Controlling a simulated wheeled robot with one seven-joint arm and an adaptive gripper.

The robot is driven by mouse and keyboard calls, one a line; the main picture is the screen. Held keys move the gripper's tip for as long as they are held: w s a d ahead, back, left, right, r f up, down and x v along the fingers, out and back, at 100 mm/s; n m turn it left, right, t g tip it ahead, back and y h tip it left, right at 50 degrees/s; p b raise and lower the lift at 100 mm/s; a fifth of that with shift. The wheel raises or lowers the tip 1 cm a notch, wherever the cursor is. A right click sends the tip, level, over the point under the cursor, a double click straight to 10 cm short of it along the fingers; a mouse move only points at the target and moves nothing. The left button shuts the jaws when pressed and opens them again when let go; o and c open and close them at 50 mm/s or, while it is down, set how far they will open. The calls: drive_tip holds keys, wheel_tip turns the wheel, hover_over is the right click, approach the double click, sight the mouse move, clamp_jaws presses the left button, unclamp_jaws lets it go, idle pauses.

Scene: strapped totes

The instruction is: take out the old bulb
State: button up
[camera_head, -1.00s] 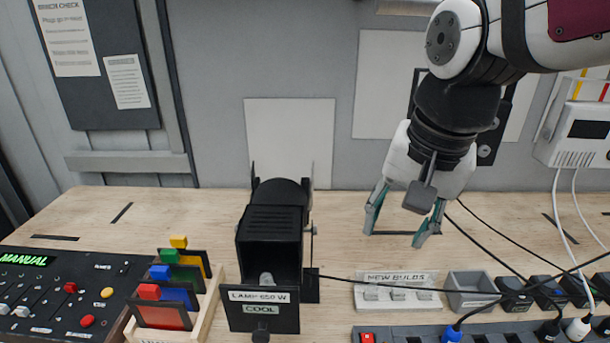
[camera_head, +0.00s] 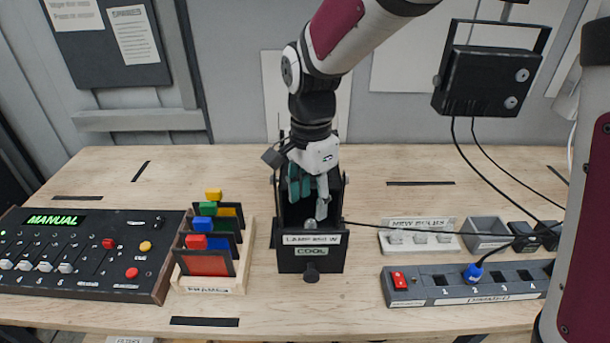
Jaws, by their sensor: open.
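The black lamp housing (camera_head: 311,263) stands on the bench with its top open and its front panel dropped toward me. Its labels read LAMP 650 W and COOL. The old bulb (camera_head: 308,228) shows as a small pale shape inside, low behind the front panel. My gripper (camera_head: 308,208) points down into the housing from above, its green-grey fingers apart. The fingertips are just above and behind the bulb. I cannot tell whether they touch it. The housing walls partly hide the fingers and the bulb's base.
The NEW BULBS tray (camera_head: 418,241) holds several bulbs right of the lamp, with a grey bin (camera_head: 485,232) beside it. A power strip (camera_head: 465,284) lies in front. A cable runs right from the lamp. Coloured gel frames (camera_head: 208,262) and a control desk (camera_head: 85,255) stand left.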

sight(310, 220)
wheel_tip(310, 220, down, 8)
drive_tip(key=shift+d+p, duration=0.1)
drive_tip(key=shift+p, duration=0.25)
drive_tip(key=shift+c, duration=0.2)
clamp_jaws()
drive_tip(key=shift+r+p, duration=1)
drive_tip(key=shift+r, duration=1.5)
